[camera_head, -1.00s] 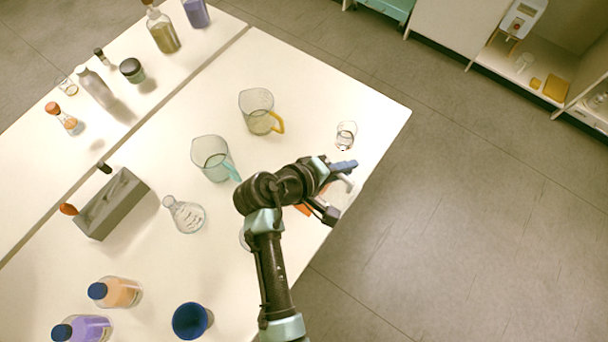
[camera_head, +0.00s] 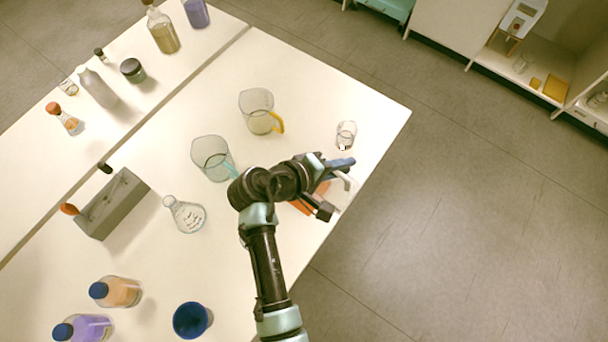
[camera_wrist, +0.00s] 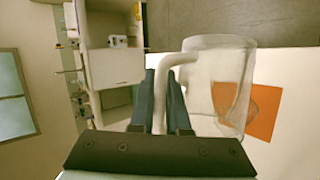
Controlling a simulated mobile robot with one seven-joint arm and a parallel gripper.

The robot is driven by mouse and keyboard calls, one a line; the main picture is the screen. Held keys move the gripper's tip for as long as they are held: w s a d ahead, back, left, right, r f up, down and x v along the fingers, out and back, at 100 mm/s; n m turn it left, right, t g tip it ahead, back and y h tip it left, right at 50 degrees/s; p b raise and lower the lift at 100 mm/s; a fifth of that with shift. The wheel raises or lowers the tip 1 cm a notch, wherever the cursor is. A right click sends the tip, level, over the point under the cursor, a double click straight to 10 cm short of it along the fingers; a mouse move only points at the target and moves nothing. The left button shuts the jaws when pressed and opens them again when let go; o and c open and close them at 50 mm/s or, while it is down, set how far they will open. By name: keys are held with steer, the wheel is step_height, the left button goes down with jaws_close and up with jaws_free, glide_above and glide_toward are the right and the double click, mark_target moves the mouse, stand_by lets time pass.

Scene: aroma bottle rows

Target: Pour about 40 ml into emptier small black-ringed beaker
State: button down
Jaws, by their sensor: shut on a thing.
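My gripper (camera_head: 337,187) is at the table's right edge. In the wrist view its dark fingers (camera_wrist: 162,100) are closed around the pale handle (camera_wrist: 166,72) of a clear jug (camera_wrist: 215,88). In the head view only part of this pale jug (camera_head: 343,199) shows beside my gripper. I cannot tell its tilt for certain or how much liquid is in it. A small clear beaker (camera_head: 346,134) stands on the table just beyond my gripper, apart from it. Its ring colour and fill level are too small to tell. No second small beaker is clearly visible.
An orange mat (camera_head: 303,205) lies partly under my arm. A grey-green jug (camera_head: 212,158), an amber-handled jug (camera_head: 257,112), a flask (camera_head: 187,216) and a blue cup (camera_head: 190,320) stand left of my arm. The floor drops away right of the table edge.

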mark_target(355, 184)
steer(key=shift+s+d+f+m+t+y+b, duration=0.15)
steer(key=shift+s+d+f+m+t+y, duration=0.2)
steer(key=shift+s+d+y, duration=0.2)
steer(key=shift+s+d+f+m+t+y+b, duration=0.2)
steer(key=shift+s+d+m+y, duration=0.2)
steer(key=shift+d, duration=0.25)
steer(key=shift+s+d+r+m+t+y+p, duration=0.15)
steer(key=shift+d+m+t+y+p, duration=0.1)
steer(key=shift+p, duration=0.25)
steer(key=shift+f, duration=0.35)
steer(key=s+d+f+m+t+y+b, duration=0.2)
steer(key=f+b, duration=0.3)
steer(key=b, duration=0.4)
steer(key=s+d+f+m+t+y+b, duration=0.2)
steer(key=d+f+m+t+y+b, duration=0.2)
steer(key=b, duration=0.5)
step_height(355, 184, down, 2)
steer(key=shift+f, duration=0.25)
steer(key=shift+s+y+b, duration=0.15)
steer(key=shift+y+b, duration=0.15)
steer(key=shift+b, duration=0.25)
